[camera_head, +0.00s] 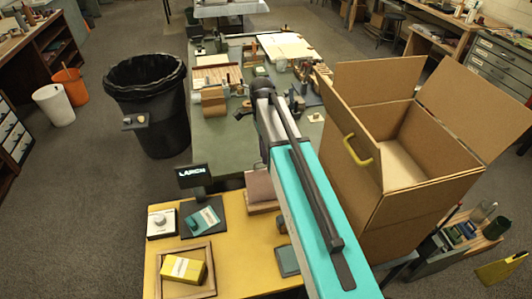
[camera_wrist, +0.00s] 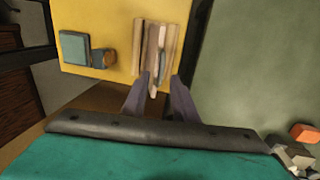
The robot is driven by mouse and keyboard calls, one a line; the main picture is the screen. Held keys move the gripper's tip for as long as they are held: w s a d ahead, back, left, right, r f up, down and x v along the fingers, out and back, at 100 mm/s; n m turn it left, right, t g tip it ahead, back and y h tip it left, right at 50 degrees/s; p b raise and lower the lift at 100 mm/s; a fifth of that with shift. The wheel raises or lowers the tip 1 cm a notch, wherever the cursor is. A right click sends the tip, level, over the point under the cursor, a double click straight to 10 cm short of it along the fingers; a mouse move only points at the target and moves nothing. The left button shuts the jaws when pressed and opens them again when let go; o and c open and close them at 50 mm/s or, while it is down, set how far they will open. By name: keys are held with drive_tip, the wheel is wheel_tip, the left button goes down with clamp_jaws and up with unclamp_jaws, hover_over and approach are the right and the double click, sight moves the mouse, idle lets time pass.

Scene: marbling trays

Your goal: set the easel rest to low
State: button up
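The easel (camera_head: 262,188) looks like a small wooden stand with a pinkish board leaning on it, at the back of the yellow table (camera_head: 235,268). In the wrist view the easel (camera_wrist: 150,45) is seen from above as pale wooden strips, with a thin grey-blue piece at its lower right. My gripper (camera_wrist: 158,88) has its two dark fingers apart, near the easel's lower end in the wrist view. I cannot tell if they touch it. In the head view my arm hides the gripper and part of the easel. The rest's setting cannot be read.
A yellow box in a wooden tray (camera_head: 160,277) is in front. An open cardboard box (camera_head: 350,90) stands close on the right. The green table (camera_head: 215,135) lies behind.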

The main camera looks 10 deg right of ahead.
drive_tip(key=shift+f, duration=0.25)
clamp_jaws()
idle(1.4)
